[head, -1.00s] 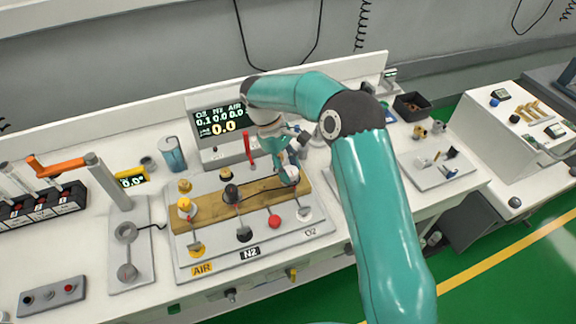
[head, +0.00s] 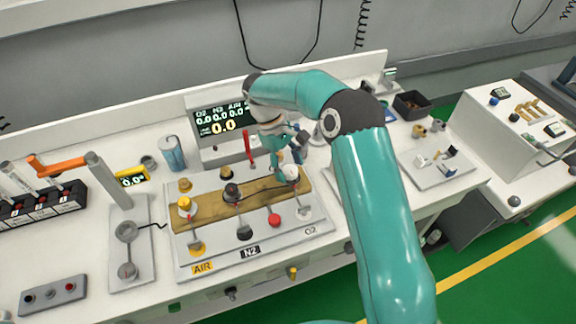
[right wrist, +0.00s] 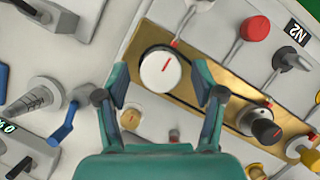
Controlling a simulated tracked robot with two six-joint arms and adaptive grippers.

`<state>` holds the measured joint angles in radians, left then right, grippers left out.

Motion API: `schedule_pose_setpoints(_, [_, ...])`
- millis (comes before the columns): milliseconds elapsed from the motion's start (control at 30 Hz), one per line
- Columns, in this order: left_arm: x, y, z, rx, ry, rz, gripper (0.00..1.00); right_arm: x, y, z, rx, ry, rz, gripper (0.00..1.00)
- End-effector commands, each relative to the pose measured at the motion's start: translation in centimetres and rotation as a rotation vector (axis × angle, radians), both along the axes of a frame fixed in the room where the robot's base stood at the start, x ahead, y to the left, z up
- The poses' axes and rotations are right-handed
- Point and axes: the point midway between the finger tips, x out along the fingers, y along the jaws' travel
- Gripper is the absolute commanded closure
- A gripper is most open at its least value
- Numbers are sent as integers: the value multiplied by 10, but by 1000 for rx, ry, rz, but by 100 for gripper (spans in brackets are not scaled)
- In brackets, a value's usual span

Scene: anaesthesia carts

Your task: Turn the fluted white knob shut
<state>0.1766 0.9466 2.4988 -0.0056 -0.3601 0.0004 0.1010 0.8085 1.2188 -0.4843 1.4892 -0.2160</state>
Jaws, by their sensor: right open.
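The white knob (head: 291,173) stands at the right end of the brass strip, in the O2 column of the valve panel (head: 220,257). In the right wrist view the white knob (right wrist: 160,71) is round with a red line on its top. My right gripper (head: 287,158) is just behind and above it in the head view. In the right wrist view the open fingers (right wrist: 160,84) lie to either side of the knob's near edge, with gaps and nothing held. My left gripper is in neither view.
A black knob (head: 231,193) and a yellow knob (head: 185,205) stand on the same strip. A red button (head: 274,221) is in front. The display (head: 222,122) behind reads 0.0 across its upper row. A red upright lever (head: 249,147) stands close by.

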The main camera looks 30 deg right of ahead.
Motion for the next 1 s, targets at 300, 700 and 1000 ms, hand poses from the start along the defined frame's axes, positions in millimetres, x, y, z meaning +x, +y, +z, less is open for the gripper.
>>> schedule_pose_setpoints(300, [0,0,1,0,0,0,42,3,1,6,1,0,2,32])
schedule_pose_setpoints(700, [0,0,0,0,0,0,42,28,10,66,0,-2,1,32])
schedule_pose_setpoints(1000, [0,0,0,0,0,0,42,41,13,98,-1,-1,2,32])
